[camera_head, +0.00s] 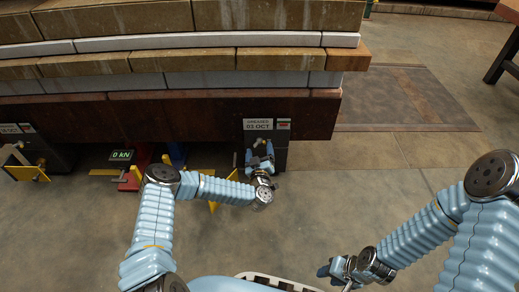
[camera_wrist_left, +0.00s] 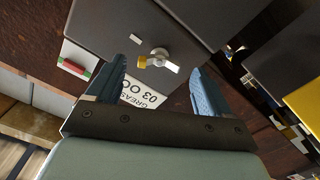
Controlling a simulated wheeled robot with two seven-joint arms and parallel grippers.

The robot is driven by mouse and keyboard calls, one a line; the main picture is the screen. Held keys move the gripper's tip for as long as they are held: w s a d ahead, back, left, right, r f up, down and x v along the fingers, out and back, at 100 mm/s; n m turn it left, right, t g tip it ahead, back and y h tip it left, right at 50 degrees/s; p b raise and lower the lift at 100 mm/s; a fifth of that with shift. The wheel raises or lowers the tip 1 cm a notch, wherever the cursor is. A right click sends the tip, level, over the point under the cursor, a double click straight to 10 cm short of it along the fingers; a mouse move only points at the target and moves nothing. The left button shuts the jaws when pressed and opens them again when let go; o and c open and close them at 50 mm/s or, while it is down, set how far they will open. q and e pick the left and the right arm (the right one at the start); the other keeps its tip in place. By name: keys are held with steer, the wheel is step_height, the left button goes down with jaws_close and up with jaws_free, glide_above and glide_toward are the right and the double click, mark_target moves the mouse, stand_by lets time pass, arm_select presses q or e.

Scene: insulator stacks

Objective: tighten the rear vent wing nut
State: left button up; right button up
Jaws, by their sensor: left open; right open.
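The wing nut (camera_wrist_left: 157,57) sits on the face of a dark grey box (camera_wrist_left: 185,20) in the left wrist view, with a round metal hub, a yellow wing and a pale wing. In the head view the box (camera_head: 280,150) stands under the stack, and the wing nut (camera_head: 259,142) is small and partly hidden by my fingers. My left gripper (camera_head: 260,158) is open in front of it; in the wrist view its fingertips (camera_wrist_left: 160,75) are on either side of the nut, apart from it. My right gripper (camera_head: 338,272) is open and empty, low over the floor.
The layered stack (camera_head: 180,60) on a dark red beam (camera_head: 190,115) overhangs the box. A label (camera_head: 258,125) reads "GREASED 03 OCT". A red unit with a "0 kN" display (camera_head: 121,155), yellow brackets and another dark box (camera_head: 50,155) stand left.

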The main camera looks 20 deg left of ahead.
mark_target(259, 143)
arm_select(q)
steer(key=shift+x, duration=1.25)
steer(key=c, duration=1)
steer(key=shift+d+r+m+p, duration=0.1)
steer(key=shift+r+m+p, duration=0.1)
steer(key=shift+m+p, duration=0.35)
steer(key=shift+d+r+m+p, duration=0.1)
steer(key=shift+r+m+p, duration=0.1)
steer(key=shift+m+p, duration=0.35)
steer(key=shift+c, duration=0.2)
steer(key=m, duration=0.2)
steer(key=shift+f+m, duration=0.2)
steer(key=shift+m, duration=0.1)
steer(key=shift+a+f+m, duration=0.15)
steer(key=shift+a+m, duration=0.05)
steer(key=shift+m, duration=0.3)
